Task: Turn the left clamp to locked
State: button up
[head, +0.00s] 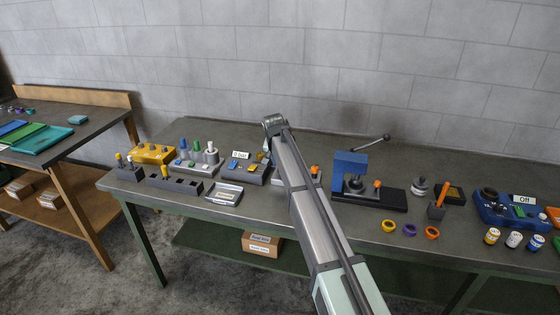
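My arm rises from the bottom right across the middle of the bench to a grey joint at its top. My gripper cannot be made out; the end of the arm is hidden behind the arm's own links. No clamp can be named the left one with certainty. An orange knob (314,170) stands just right of my arm on a light grey base (312,183) that the arm partly covers. Anything on the covered part of that base is hidden. Whether a clamp there is locked cannot be told.
Left of my arm are a grey labelled block (245,172), a small tray (224,194) and a yellow block (153,153). Right are a blue press (350,162) with a raised lever, coloured rings (410,230), a blue unit (492,208) marked Off, and several small jars (514,240).

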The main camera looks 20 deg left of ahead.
dwell(0.4)
jog(key=o, duration=1.1)
jog(key=shift+c, duration=0.2)
jog(key=shift+r, duration=0.1)
jog(key=v, duration=1.3)
jog(key=shift+r, duration=0.3)
jog(key=shift+s, duration=0.1)
